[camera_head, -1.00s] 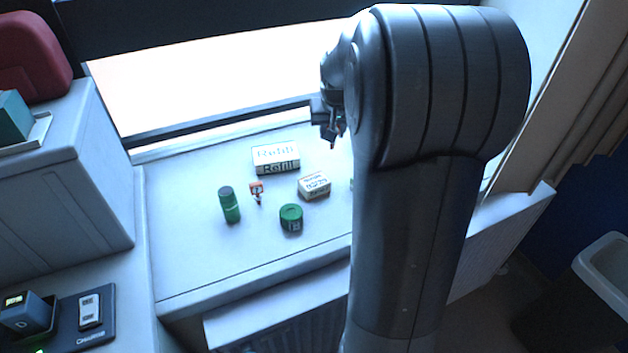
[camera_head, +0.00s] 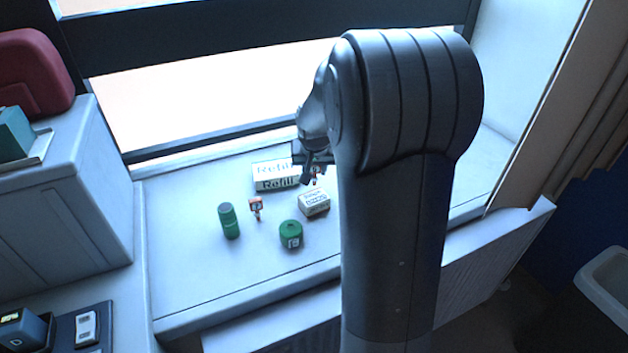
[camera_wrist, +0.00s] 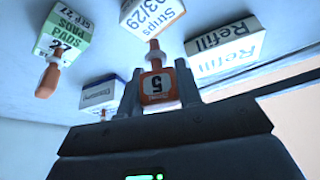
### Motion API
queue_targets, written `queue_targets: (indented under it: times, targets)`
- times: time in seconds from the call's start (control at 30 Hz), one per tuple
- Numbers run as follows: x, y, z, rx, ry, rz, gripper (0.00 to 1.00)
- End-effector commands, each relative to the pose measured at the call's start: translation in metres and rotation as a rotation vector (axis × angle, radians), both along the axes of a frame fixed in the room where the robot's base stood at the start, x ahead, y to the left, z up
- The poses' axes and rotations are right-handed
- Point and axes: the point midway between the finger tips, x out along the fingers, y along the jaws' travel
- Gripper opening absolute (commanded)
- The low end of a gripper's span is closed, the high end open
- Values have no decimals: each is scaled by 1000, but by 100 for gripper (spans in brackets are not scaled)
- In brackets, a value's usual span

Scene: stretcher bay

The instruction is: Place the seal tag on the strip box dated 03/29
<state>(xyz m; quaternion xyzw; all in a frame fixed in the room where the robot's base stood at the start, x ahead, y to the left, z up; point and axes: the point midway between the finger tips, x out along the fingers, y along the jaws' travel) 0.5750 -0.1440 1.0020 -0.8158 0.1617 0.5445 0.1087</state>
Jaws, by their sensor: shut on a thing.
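My gripper (camera_wrist: 158,76) is shut on an orange seal tag (camera_wrist: 157,88) with a white face marked 5. In the head view my gripper (camera_head: 314,176) is just behind and above the strip box (camera_head: 314,204), and the held tag is small there.
A white Refill box (camera_head: 272,184) lies behind. Another orange-and-white tag (camera_head: 256,207), a green cylinder (camera_head: 229,222) and a green round container (camera_head: 291,235) stand nearby. The wrist view shows a green Pads box (camera_wrist: 65,28) with an orange tag before it. The sill's front left is clear.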

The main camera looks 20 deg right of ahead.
Motion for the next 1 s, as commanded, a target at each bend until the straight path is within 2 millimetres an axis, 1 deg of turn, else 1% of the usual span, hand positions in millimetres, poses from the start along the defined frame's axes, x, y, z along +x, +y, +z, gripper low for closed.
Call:
queue_targets:
  times: [0.13, 0.3, 0.37, 0.6, 0.73, 0.77, 1.0]
  targets:
    - [1, 1, -10, 1, 4, -1, 11]
    - [1, 1, -35, 1, 4, 0, 11]
    - [1, 1, -41, 0, 2, 0, 11]
    - [1, 1, -41, 0, 0, 0, 11]
    - [1, 1, -45, 0, 2, 0, 11]
    - [1, 1, -44, 0, 1, -1, 34]
    - [1, 1, -44, 0, 1, 0, 54]
